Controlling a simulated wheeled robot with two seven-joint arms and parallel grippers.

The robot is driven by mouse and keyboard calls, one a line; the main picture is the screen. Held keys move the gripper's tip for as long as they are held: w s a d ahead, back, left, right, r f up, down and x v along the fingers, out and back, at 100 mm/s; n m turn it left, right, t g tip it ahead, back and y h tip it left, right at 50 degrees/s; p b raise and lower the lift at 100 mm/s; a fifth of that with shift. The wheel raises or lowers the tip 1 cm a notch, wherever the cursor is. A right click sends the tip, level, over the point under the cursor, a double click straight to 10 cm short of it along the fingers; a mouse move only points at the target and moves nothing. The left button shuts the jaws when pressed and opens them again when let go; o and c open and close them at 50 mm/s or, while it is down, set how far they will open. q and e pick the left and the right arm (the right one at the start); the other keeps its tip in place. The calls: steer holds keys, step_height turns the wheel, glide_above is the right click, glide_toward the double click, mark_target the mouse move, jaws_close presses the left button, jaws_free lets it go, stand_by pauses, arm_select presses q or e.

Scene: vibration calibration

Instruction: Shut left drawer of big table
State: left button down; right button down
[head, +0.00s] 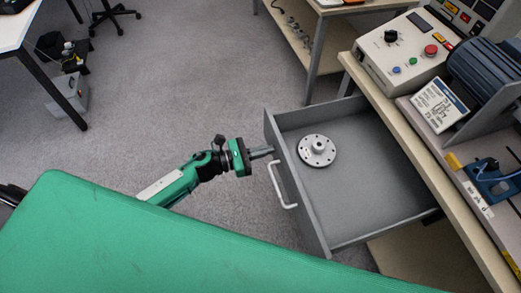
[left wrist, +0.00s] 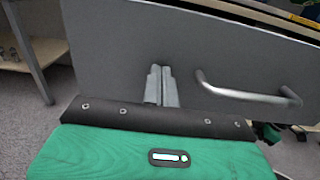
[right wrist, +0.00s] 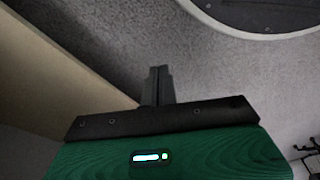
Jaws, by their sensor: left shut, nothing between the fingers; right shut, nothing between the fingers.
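The grey drawer (head: 345,205) of the big table (head: 410,142) stands pulled out, with a round metal flange (head: 317,150) lying inside it. Its front panel (left wrist: 130,45) fills much of the left wrist view. The bar handle (head: 281,187) is on that front; it also shows in the left wrist view (left wrist: 248,97). My left gripper (head: 268,152) is shut and empty, its fingertips at the drawer front beside the handle; I cannot tell whether they touch. My right gripper (right wrist: 158,75) shows only in the right wrist view, shut and empty, away from the drawer front.
On the big table stand a control box (head: 405,55), a blue motor (head: 485,72) and a blue vice (head: 493,182). A shelf bench (head: 300,35) is behind the drawer. A grey case (head: 67,95) is on the floor at left. Carpet left of the drawer is clear.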

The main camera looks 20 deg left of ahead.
mark_target(360, 135)
arm_select(q)
steer(key=shift+d, duration=0.1)
